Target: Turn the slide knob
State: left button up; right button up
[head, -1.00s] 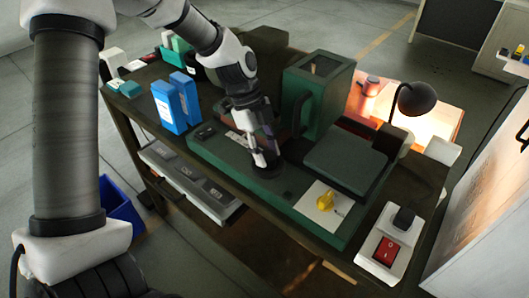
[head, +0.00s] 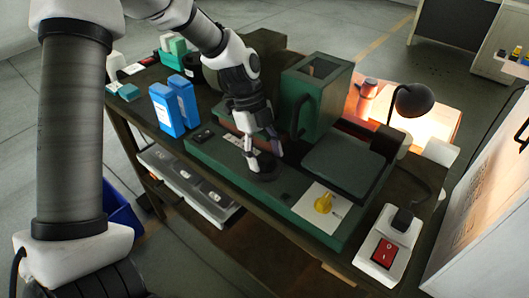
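A low dark round knob (head: 263,171) sits on the green bench machine (head: 230,165), under my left gripper. My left gripper (head: 265,156) points down at it. Its two fingers are apart, one at the knob's left side and one at its far right side. I cannot tell whether they touch or press on it. A yellow knob (head: 323,203) stands on a white plate (head: 310,215) at the machine's front right, clear of the gripper. I cannot read any label naming the slide knob. My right gripper is not in view.
A green block with a handle (head: 315,95) stands close behind the gripper. Two blue boxes (head: 167,108) stand to its left. A black lamp (head: 413,101) and a white unit with a red switch (head: 383,252) are at the right. A flat dark green plate (head: 345,163) lies right of the gripper.

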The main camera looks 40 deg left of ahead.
pick_arm(q)
jog(key=v, duration=1.2)
